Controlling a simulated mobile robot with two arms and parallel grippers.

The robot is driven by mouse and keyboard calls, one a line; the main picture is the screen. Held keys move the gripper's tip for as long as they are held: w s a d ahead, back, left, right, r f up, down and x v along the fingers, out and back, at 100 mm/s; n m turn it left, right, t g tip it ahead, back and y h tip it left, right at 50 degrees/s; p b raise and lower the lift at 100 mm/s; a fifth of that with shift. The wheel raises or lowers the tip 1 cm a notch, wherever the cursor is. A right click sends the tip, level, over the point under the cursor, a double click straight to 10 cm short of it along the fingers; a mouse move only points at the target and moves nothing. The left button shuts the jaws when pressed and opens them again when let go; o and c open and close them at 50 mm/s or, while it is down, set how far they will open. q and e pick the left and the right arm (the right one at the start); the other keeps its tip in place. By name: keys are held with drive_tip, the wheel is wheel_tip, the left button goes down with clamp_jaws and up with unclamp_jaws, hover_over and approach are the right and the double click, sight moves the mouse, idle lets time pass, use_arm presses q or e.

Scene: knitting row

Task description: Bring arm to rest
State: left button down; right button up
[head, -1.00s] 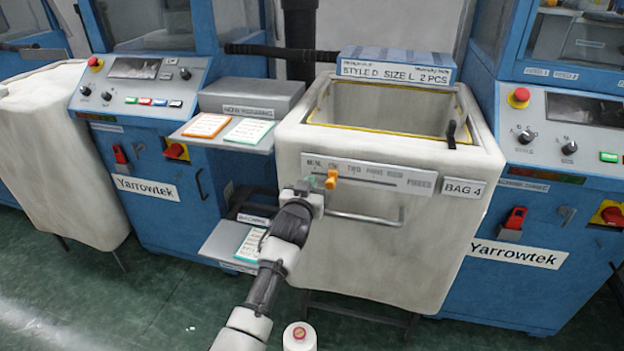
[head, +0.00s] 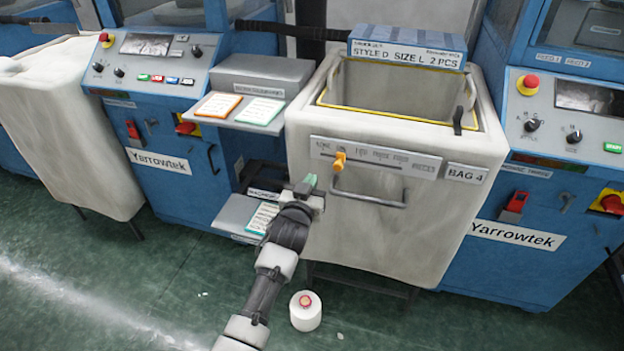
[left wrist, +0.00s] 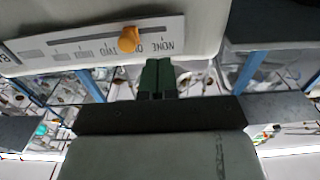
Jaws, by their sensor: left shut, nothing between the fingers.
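My left gripper (head: 308,184) is shut and empty, in front of the lower left of the white bag bin (head: 400,225). Its green fingertips also show in the left wrist view (left wrist: 157,74), closed together. The orange slider knob (head: 339,161) sits on the grey scale plate (head: 375,157) of the bin, above and to the right of the gripper. In the left wrist view the knob (left wrist: 128,39) stands at the ONE mark, between NONE and TWO, apart from the fingers. My right gripper is not in view.
A grey bar handle (head: 368,198) sticks out below the scale plate. Left of the bin are shelves with cards (head: 260,111) and a blue machine (head: 165,165); another blue machine (head: 540,200) stands right.

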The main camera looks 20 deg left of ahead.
use_arm(q)
drive_tip(key=s+f+g+p, duration=0.1)
drive_tip(key=s+f+g, duration=0.2)
drive_tip(key=s+f, duration=0.5)
drive_tip(key=s+a+f+m+g+p, duration=0.15)
drive_tip(key=s+f, duration=0.25)
drive_tip(key=f, duration=0.9)
drive_tip(key=s+f+g, duration=0.4)
drive_tip(key=s+f, duration=0.2)
drive_tip(key=f, duration=0.4)
drive_tip(key=s+a+f+g, duration=0.2)
drive_tip(key=s+f, duration=0.3)
drive_tip(key=s, duration=0.8)
drive_tip(key=s+a+f+g+p, duration=0.1)
drive_tip(key=s+f, duration=0.4)
drive_tip(key=s, duration=0.7)
drive_tip(key=s+a+f+g+p, duration=0.1)
drive_tip(key=s+a+f+g, duration=0.2)
drive_tip(key=s, duration=1)
wheel_tip(320, 180, down, 2)
drive_tip(key=shift+s+a+f+g+y, duration=0.1)
drive_tip(key=shift+s+a+g+y, duration=0.15)
drive_tip(key=shift+g, duration=1)
drive_tip(key=shift+d+m, duration=0.1)
drive_tip(key=shift+m, duration=0.15)
